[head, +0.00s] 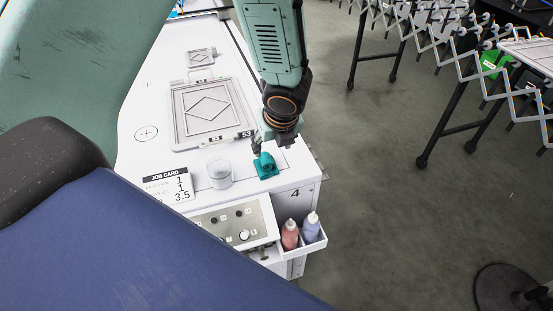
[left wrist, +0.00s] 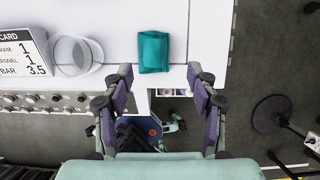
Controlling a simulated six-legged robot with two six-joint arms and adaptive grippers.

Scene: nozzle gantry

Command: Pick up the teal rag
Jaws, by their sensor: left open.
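The teal rag (head: 265,166) lies as a small folded bundle on the white table top, near its front right corner. In the left wrist view the rag (left wrist: 153,52) sits just beyond my fingertips, roughly centred between them. My left gripper (head: 259,146) is just above and behind the rag in the head view, partly hidden by its own wrist. In the left wrist view the gripper (left wrist: 159,76) has its two fingers spread apart with nothing between them. The rag appears apart from the fingers. My right gripper is not in view.
A clear cup (head: 219,173) stands left of the rag, beside a job card (head: 168,187). A framed screen (head: 211,110) lies behind. A control panel (head: 236,224) and a holder with two bottles (head: 302,232) are at the front. Open floor (head: 385,205) lies right.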

